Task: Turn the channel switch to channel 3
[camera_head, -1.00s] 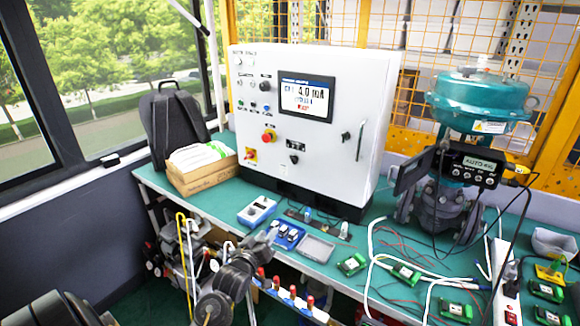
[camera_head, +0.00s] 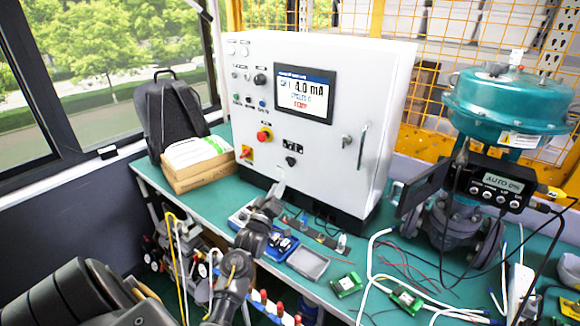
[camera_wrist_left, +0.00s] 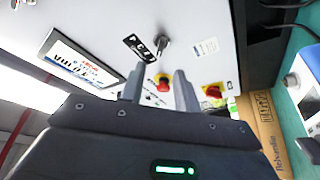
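The white control cabinet (camera_head: 330,135) stands on the bench, with a screen (camera_head: 305,94) reading 4.0 mA. The channel switch (camera_head: 291,161) appears to be the small black knob under a black label low on its front. In the left wrist view, a grey-black knob (camera_wrist_left: 163,42) sits beside that label, beyond the fingertips. My left gripper (camera_head: 281,182) is just below and in front of the knob. In the left wrist view its fingers (camera_wrist_left: 160,85) are apart with nothing held between them. The knob's exact setting is too small to read. My right gripper is not in view.
A red emergency button (camera_head: 264,134) and a red-yellow switch (camera_head: 246,152) are left of the knob. A blue meter (camera_head: 240,217), a grey tray (camera_head: 307,263) and small boards lie on the green bench. A teal valve (camera_head: 505,105) with a positioner stands at right.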

